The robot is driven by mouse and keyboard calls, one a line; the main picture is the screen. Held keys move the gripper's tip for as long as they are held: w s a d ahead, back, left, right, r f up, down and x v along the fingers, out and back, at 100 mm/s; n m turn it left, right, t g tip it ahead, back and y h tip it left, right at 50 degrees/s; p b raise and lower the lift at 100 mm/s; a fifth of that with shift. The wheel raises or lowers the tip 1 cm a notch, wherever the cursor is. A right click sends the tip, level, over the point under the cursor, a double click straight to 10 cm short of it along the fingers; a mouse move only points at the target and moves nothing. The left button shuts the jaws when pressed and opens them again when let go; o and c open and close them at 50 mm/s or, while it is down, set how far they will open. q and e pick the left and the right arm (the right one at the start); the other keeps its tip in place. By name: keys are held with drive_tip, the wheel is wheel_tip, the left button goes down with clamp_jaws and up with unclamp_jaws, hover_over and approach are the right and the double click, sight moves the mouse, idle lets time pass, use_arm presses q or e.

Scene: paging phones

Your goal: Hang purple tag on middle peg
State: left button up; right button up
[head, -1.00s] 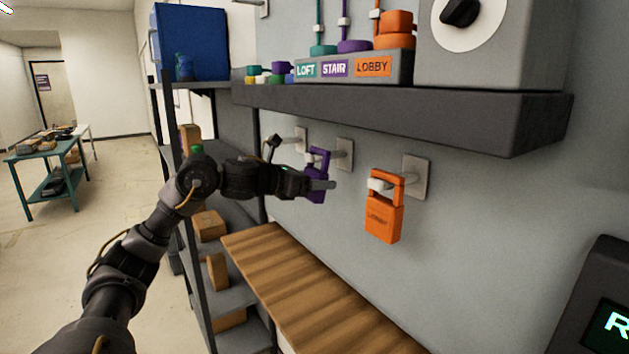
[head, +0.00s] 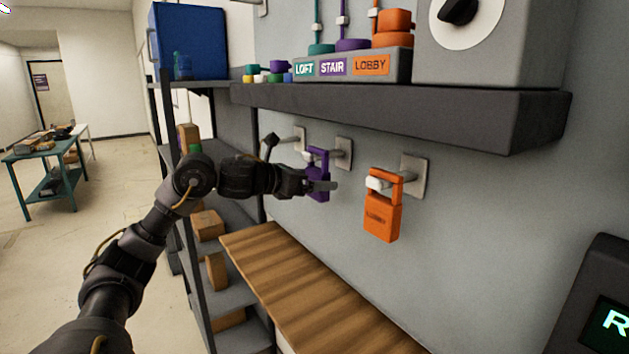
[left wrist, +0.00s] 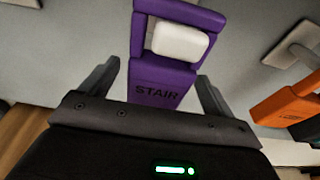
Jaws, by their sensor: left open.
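The purple tag (head: 319,160), marked STAIR in the left wrist view (left wrist: 160,85), hangs on the middle peg. The peg's white tip (left wrist: 180,41) shows through the tag's loop. My left gripper (head: 322,186) is at the tag's lower body. In the left wrist view its fingers (left wrist: 157,92) are open, one on each side of the tag, with gaps showing. An orange tag marked LOBBY (head: 382,216) hangs on the right peg (head: 376,183). The left peg (head: 299,140) carries no tag that I can see. My right gripper is not in view.
A dark shelf (head: 400,112) juts out above the pegs, bearing a grey box with LOFT, STAIR and LOBBY labels (head: 348,67). A wooden counter (head: 300,290) lies below. Shelving with boxes (head: 207,226) stands left.

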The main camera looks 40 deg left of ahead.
use_arm(q)
drive_tip(key=b+v, duration=0.5)
drive_tip(key=v, duration=0.5)
drive_tip(key=shift+s+b, duration=0.3)
drive_tip(key=shift+r, duration=0.1)
